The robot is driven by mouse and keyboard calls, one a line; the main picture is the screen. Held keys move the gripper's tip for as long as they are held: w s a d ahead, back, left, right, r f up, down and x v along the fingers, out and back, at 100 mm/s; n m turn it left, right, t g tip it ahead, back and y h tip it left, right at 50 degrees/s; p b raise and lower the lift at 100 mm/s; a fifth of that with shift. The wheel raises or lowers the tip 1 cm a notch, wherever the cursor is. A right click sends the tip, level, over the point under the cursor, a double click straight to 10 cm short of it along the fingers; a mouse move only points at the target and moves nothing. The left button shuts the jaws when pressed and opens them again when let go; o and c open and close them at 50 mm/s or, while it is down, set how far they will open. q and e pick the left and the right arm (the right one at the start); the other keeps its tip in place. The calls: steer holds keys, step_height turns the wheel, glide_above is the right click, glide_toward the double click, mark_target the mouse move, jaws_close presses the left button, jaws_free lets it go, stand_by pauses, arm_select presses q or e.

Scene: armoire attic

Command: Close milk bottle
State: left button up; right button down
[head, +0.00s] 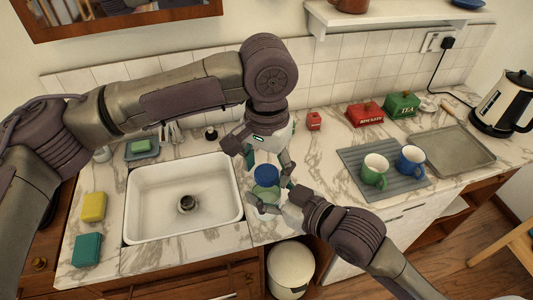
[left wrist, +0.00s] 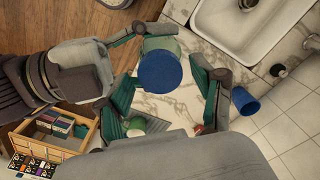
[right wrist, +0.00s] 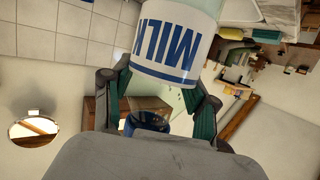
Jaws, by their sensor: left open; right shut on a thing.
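The milk bottle (head: 264,194) is pale and translucent, held over the counter right of the sink. A blue cap (head: 266,175) is at its top; I cannot tell whether it is fully seated. My right gripper (head: 271,200) is shut on the bottle; the right wrist view shows its fingers around the bottle (right wrist: 180,42) with the MILK label inverted. My left gripper (head: 268,160) is open just above. In the left wrist view its fingers stand on either side of the blue cap (left wrist: 160,72), apparently not touching it.
The white sink (head: 150,215) is at left. A grey mat (head: 350,158) with a green mug (head: 374,170) and a blue mug (head: 410,160) is at right, beside a metal tray (head: 458,150). A red tin (head: 366,115) and green tin (head: 401,105) stand behind. A white bin (head: 290,265) is below the counter.

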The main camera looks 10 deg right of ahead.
arm_select(q)
steer(key=shift+f, duration=0.2)
steer(key=shift+c, duration=0.2)
steer(key=c, duration=1.2)
steer(key=m, duration=1.2)
steer(key=o, duration=1.4)
steer(key=shift+r, duration=0.1)
step_height(320, 180, up, 12)
steer(key=shift+f, duration=0.1)
